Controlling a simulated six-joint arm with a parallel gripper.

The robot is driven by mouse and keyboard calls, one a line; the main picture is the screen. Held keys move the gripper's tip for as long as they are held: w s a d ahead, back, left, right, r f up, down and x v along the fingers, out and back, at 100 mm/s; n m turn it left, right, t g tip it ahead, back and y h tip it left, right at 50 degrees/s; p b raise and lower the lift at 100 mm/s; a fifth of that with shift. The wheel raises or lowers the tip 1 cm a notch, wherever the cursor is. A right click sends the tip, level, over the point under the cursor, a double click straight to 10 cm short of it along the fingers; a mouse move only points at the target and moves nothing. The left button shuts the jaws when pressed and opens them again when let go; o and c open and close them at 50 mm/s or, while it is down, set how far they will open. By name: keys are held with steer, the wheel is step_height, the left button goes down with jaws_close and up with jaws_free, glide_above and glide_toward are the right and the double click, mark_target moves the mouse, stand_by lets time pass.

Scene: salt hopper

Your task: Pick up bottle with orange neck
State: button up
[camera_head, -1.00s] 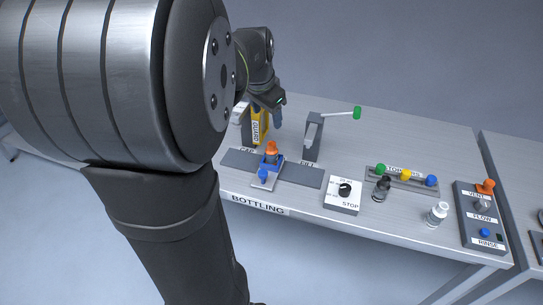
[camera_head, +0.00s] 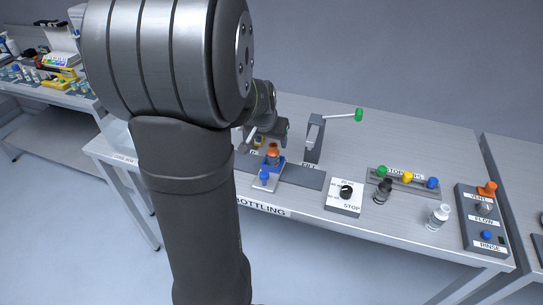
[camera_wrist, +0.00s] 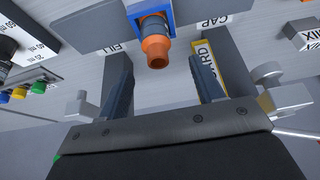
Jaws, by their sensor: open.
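The bottle with the orange neck (camera_head: 273,153) stands in a blue holder (camera_head: 264,178) on the bottling table, on the dark strip between the FILL and CAP labels. In the wrist view the orange neck (camera_wrist: 156,50) shows just beyond my fingertips and roughly between them, with the blue holder (camera_wrist: 150,12) around the body. My gripper (camera_wrist: 163,68) is open and empty, its two fingers apart. In the head view my arm hides most of the gripper, which is close behind and above the bottle.
A lever stand with a green knob (camera_head: 358,115) rises right of the bottle. A yellow guard (camera_wrist: 268,80) stands beside the CAP side. A dial box (camera_head: 344,195), a rack of coloured stoppers (camera_head: 403,179), dark- and white-necked bottles (camera_head: 437,217) and a control panel (camera_head: 483,220) lie farther right.

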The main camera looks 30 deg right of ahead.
mark_target(274, 150)
steer(key=shift+s+x, duration=0.2)
steer(key=shift+x, duration=3.3)
steer(key=shift+f, duration=0.1)
steer(key=shift+c, duration=0.4)
steer(key=c, duration=1.1)
